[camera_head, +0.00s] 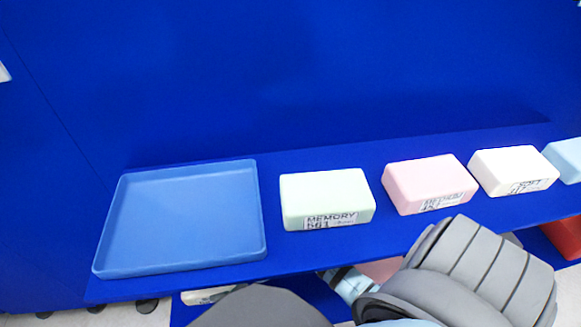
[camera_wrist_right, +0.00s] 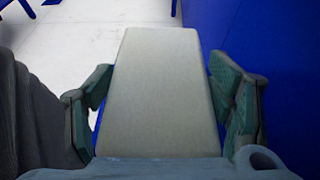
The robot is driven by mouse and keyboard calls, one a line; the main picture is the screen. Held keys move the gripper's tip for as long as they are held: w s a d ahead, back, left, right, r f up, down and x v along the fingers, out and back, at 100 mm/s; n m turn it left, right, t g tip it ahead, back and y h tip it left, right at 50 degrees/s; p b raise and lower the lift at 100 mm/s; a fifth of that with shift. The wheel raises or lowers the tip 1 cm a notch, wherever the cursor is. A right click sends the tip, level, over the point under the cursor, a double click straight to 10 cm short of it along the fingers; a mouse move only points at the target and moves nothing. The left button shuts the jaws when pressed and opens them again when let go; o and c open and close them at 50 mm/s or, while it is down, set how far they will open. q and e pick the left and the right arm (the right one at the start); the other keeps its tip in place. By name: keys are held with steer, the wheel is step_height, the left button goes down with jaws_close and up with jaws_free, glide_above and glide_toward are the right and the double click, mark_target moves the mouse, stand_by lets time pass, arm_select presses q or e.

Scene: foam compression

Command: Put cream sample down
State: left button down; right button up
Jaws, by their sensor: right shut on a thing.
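In the right wrist view, my right gripper (camera_wrist_right: 165,95) is shut on a cream block (camera_wrist_right: 160,90), with one finger along each side of it. The block extends away from the gripper, and no label shows on it there. In the head view, a grey arm link of mine fills the lower right, and the right gripper's fingers cannot be made out. A white block labelled SOFT (camera_head: 500,163) sits on the blue shelf in the head view, with no gripper at it. My left gripper is not in view.
An empty blue tray (camera_head: 185,220) lies at the left end of the blue shelf (camera_head: 150,288). Right of it stand a pale green MEMORY block (camera_head: 325,192), a pink block (camera_head: 425,178) and a light blue block (camera_head: 568,157). A red object (camera_head: 566,237) shows lower right.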

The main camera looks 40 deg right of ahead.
steer(key=shift+s+r, duration=0.1)
steer(key=shift+s, duration=0.05)
step_height(320, 180, down, 5)
steer(key=b, duration=0.2)
steer(key=shift+s+r+b, duration=0.15)
steer(key=shift+b, duration=0.2)
step_height(320, 180, down, 5)
steer(key=b, duration=0.2)
steer(key=shift+b, duration=0.35)
steer(key=shift+f, duration=0.3)
steer(key=shift+r, duration=0.15)
steer(key=o, duration=0.5)
steer(key=shift+c, duration=0.2)
steer(key=o, duration=0.4)
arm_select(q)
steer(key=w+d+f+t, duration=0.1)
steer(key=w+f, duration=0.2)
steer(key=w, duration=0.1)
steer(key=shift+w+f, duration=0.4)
arm_select(e)
steer(key=shift+o, duration=0.2)
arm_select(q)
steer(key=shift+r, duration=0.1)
